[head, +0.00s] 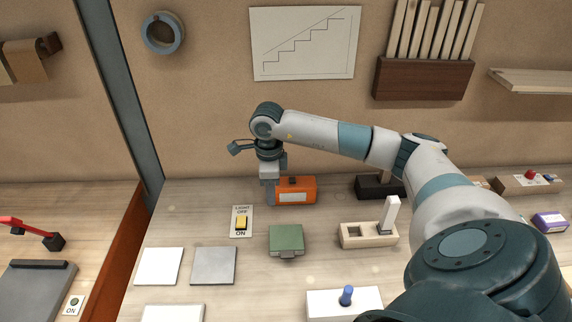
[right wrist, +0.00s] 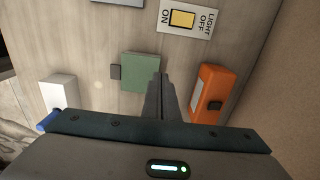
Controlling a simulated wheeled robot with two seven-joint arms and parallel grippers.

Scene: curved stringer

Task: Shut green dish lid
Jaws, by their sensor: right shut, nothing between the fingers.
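The green dish (head: 286,238) sits on the workbench, with a small grey-green tab at its front edge. Its green lid lies flat over the top, and no opening shows. The dish also appears in the right wrist view (right wrist: 141,74), its tab on the left side. My right gripper (head: 270,198) points down behind and a little left of the dish, beside the orange box (head: 296,190). In the right wrist view its fingers (right wrist: 160,84) are together and empty, between the dish and the orange box. My left gripper is out of view.
A light switch with a yellow rocker (head: 241,223) is left of the dish. A wooden box with a white lever (head: 369,235) is to the right. A white block with a blue knob (head: 345,300) is in front. Flat tiles (head: 213,266) lie front left.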

